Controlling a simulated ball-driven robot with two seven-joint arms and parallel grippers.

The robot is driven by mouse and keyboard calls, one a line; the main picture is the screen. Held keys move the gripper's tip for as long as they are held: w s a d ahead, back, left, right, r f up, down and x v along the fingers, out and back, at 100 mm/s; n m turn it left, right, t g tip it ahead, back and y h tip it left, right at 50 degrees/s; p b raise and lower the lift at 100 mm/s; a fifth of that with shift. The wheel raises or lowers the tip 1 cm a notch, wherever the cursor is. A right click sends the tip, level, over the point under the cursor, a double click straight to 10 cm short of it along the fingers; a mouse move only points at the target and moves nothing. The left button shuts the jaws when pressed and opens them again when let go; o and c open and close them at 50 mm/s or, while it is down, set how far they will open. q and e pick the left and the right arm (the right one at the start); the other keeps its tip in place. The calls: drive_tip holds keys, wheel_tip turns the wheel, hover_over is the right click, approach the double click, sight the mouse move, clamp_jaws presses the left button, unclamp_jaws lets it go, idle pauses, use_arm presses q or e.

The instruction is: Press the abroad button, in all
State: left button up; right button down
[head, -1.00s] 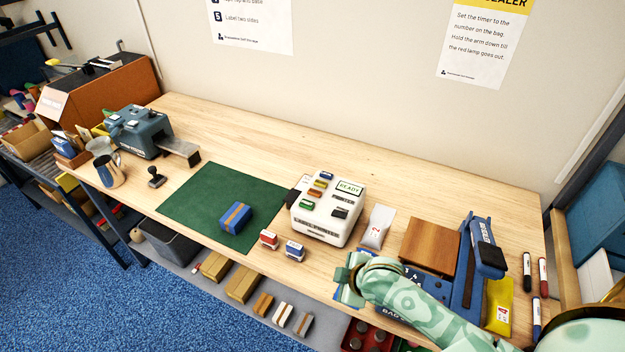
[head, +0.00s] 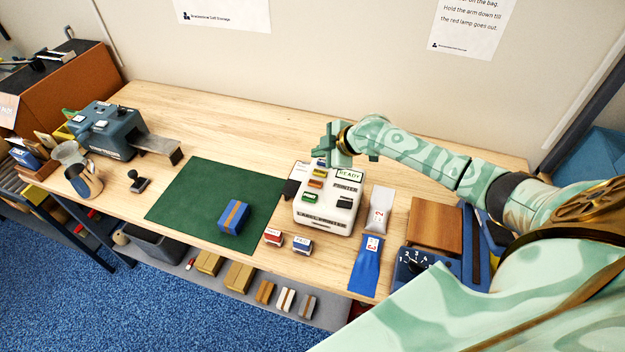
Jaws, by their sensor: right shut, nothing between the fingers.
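The white label printer (head: 327,217) stands on the bench to the right of the green mat. Its small display (head: 348,176) reads READY. On its top are coloured buttons, including an orange one (head: 315,183), a yellow one (head: 318,172) and a green one (head: 310,197), plus a dark key (head: 344,202). The button lettering is too small to read, so I cannot tell which is abroad. My right gripper (head: 324,157) is shut and empty, over the printer's back edge by the rear buttons, partly hiding one; contact cannot be told. My left gripper is not in view.
A blue parcel (head: 233,217) lies on the green mat (head: 185,205). A red stamp (head: 273,237) and a blue stamp (head: 302,246) stand before the printer. The bench behind the mat is clear.

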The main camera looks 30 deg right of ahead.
drive_tip(key=shift+f, duration=0.1)
drive_tip(key=b, duration=0.7)
hover_over(319, 184)
wheel_tip(319, 184, down, 7)
drive_tip(key=shift+f, duration=0.2)
drive_tip(key=shift+f+b, duration=0.5)
drive_tip(key=shift+f, duration=0.15)
idle(1.1)
drive_tip(key=shift+f, duration=0.4)
drive_tip(key=shift+f+b, duration=0.5)
drive_tip(key=shift+b, duration=0.05)
idle(0.5)
drive_tip(key=shift+r, duration=0.15)
drive_tip(key=shift+r+p, duration=0.75)
drive_tip(key=shift+p, duration=0.05)
